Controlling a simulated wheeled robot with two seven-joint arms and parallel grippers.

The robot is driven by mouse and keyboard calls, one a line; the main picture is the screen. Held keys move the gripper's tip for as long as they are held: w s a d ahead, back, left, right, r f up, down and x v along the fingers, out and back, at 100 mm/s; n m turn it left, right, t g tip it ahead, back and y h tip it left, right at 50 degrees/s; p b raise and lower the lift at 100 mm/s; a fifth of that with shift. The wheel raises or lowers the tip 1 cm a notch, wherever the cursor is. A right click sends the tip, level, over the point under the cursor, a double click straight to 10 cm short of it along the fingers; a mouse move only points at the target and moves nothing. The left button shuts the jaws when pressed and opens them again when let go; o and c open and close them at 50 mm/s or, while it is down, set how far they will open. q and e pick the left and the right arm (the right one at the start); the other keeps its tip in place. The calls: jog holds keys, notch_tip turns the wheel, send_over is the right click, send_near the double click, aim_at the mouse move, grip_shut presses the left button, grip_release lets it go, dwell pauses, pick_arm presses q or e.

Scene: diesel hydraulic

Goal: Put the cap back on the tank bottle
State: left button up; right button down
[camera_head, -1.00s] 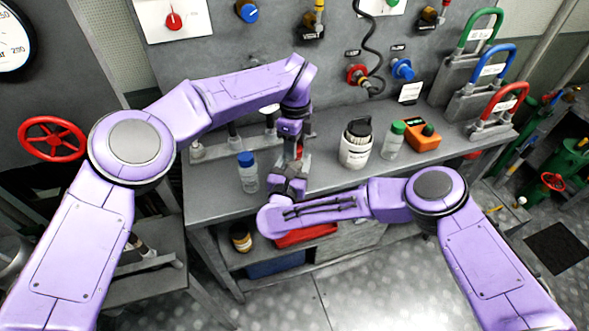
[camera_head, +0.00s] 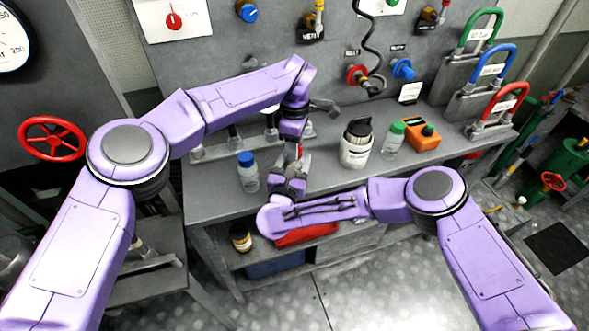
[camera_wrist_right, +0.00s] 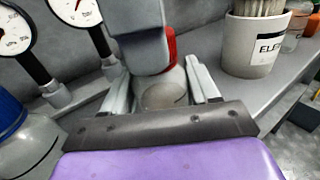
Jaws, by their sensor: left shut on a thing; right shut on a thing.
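The tank bottle (camera_wrist_right: 165,93), clear and round, stands upright between the fingers of my right gripper (camera_wrist_right: 165,88) in the wrist view. In the head view my right gripper (camera_head: 291,178) is at the bench's front edge, shut on the bottle, which is mostly hidden. My left gripper (camera_head: 298,150) comes down from above, shut on the red cap (camera_wrist_right: 171,46). In the wrist view the cap is right over the bottle's mouth, partly hidden by the grey left gripper (camera_wrist_right: 143,50). I cannot tell whether the cap touches the neck.
A blue-capped bottle (camera_head: 248,172) stands just left of the grippers. A white canister (camera_head: 355,150), a green-capped bottle (camera_head: 393,140) and an orange device (camera_head: 423,136) stand to the right on the grey bench (camera_head: 330,178). Gauges (camera_wrist_right: 75,12) show close by in the wrist view.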

pick_arm(q)
jog(key=o, duration=1.2)
jog(key=shift+s, duration=0.1)
jog(key=shift+o, duration=0.2)
notch_tip(320, 180, up, 12)
pick_arm(e)
jog(key=shift+c, duration=1)
grip_release()
